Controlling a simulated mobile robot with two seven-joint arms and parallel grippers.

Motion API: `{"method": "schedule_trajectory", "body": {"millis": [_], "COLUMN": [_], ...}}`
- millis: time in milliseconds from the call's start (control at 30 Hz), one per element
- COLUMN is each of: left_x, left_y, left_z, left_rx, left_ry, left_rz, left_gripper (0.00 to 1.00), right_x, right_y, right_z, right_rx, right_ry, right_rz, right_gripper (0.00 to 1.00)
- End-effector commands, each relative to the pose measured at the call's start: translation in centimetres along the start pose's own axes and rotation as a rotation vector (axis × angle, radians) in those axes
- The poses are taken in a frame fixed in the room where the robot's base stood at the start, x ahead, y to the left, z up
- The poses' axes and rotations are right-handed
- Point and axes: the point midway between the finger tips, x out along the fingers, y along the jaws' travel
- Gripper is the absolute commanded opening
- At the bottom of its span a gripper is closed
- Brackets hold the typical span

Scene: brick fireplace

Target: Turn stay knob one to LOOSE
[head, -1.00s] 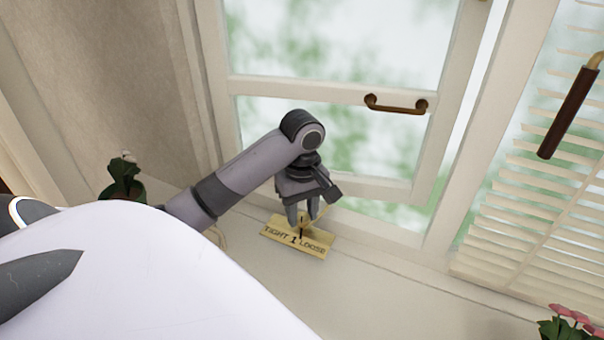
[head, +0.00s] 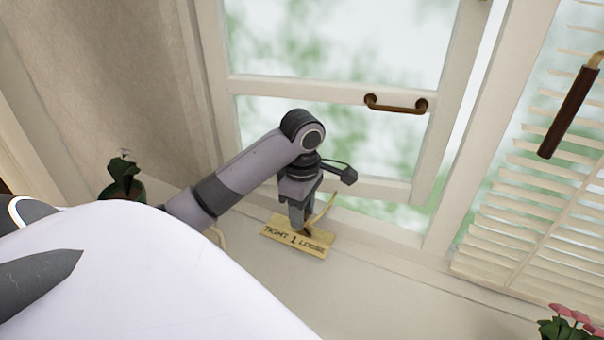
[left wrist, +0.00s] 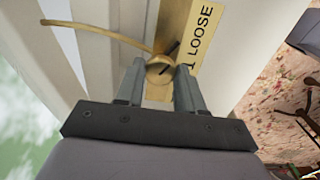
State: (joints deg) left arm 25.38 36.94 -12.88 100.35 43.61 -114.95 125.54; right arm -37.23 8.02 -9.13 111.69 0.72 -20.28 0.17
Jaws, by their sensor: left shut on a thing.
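The stay knob one is a small round brass knob (left wrist: 159,70) with a dark pointer line, seen in the left wrist view. The line slants toward the label plate, on the side of the word LOOSE. The plate (head: 285,237) reads TIGHT 1 LOOSE and lies on the sill; part of it shows in the left wrist view (left wrist: 208,32). My left gripper (head: 301,229) points down at the plate, its fingers (left wrist: 158,76) shut on the knob from both sides. In the head view the fingers hide most of the knob. My right gripper is not in view.
A thin curved brass stay rod (head: 325,210) runs from beside the knob toward the window (head: 330,92), which has a brown handle (head: 395,106). Slatted blinds (head: 545,190) and pink flowers (head: 568,322) are right, a potted plant (head: 124,180) left. The front sill is clear.

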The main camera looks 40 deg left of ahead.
Motion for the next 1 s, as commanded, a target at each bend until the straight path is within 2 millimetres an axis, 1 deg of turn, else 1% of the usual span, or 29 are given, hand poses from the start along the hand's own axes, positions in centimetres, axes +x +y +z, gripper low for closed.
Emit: {"method": "schedule_trajectory", "body": {"millis": [500,533,567,600,867,1000], "left_x": [-0.23,-0.23,-0.23,-0.22,-0.1,-0.62], "left_y": [0.16,0.16,0.16,0.16,0.06,0.12], "left_z": [-0.15,-0.15,-0.15,-0.14,-0.06,-0.09], "left_rx": [-0.026,-0.026,-0.026,-0.025,-0.022,-0.019], "left_ry": [0.002,0.002,0.002,0.002,0.001,0.002], "left_rz": [0.007,0.007,0.007,0.006,0.003,0.005], "left_gripper": [0.07,0.41,0.5,0.63,0.63,0.63], "right_x": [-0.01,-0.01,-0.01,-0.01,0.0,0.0], "right_y": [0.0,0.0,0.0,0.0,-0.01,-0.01], "right_z": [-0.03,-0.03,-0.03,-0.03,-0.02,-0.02], "right_rx": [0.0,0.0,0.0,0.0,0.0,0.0], "right_ry": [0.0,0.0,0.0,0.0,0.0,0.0], "right_rz": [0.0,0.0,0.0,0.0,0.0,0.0], "right_gripper": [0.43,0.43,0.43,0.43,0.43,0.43]}}
